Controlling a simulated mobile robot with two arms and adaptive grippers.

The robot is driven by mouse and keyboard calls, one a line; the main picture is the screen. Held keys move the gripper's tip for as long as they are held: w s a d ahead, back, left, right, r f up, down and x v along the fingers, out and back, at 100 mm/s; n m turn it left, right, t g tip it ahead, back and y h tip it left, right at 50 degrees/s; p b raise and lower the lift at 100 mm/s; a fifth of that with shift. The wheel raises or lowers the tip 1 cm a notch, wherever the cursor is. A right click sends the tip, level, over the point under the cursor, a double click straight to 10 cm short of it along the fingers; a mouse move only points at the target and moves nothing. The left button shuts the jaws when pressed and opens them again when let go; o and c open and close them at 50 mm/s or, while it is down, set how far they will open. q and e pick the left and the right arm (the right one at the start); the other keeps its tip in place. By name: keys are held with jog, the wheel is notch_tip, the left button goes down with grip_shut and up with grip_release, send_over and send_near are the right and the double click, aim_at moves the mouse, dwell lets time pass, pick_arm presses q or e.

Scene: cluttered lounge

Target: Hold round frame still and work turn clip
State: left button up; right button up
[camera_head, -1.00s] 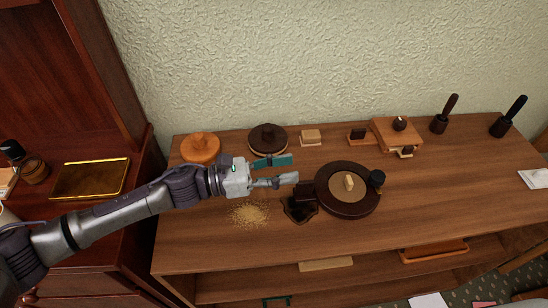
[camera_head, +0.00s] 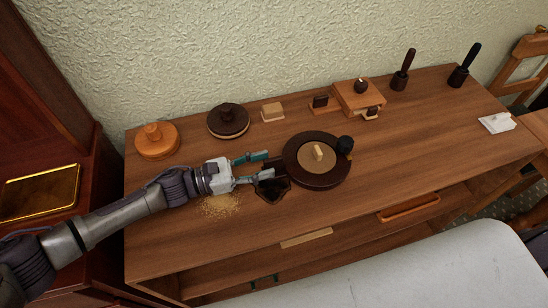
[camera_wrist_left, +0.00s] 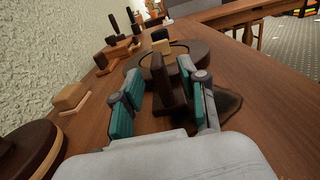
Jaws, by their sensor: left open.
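The round frame (camera_head: 296,178) is a dark disc with a paler round centre, lying flat on the wooden cabinet top. A small pale wooden turn clip (camera_head: 318,152) stands up at its middle. My left gripper (camera_head: 269,164) is open at the frame's left side. In the left wrist view, a dark upright block (camera_wrist_left: 163,80) at the frame's near edge stands between the open teal-padded fingers (camera_wrist_left: 157,92). I cannot tell whether either finger touches it. My right gripper is not in view.
A dark stain (camera_head: 271,192) and pale crumbs (camera_head: 222,205) lie near the gripper. An orange lidded disc (camera_head: 157,147), a dark lidded disc (camera_head: 228,127) and a wooden box (camera_head: 350,98) stand along the back. The top's right half is mostly clear.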

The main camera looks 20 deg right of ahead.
aim_at(274, 162)
pick_arm(q)
jog(key=shift+w+d, duration=0.1)
jog(key=shift+d, duration=1.6)
grip_shut()
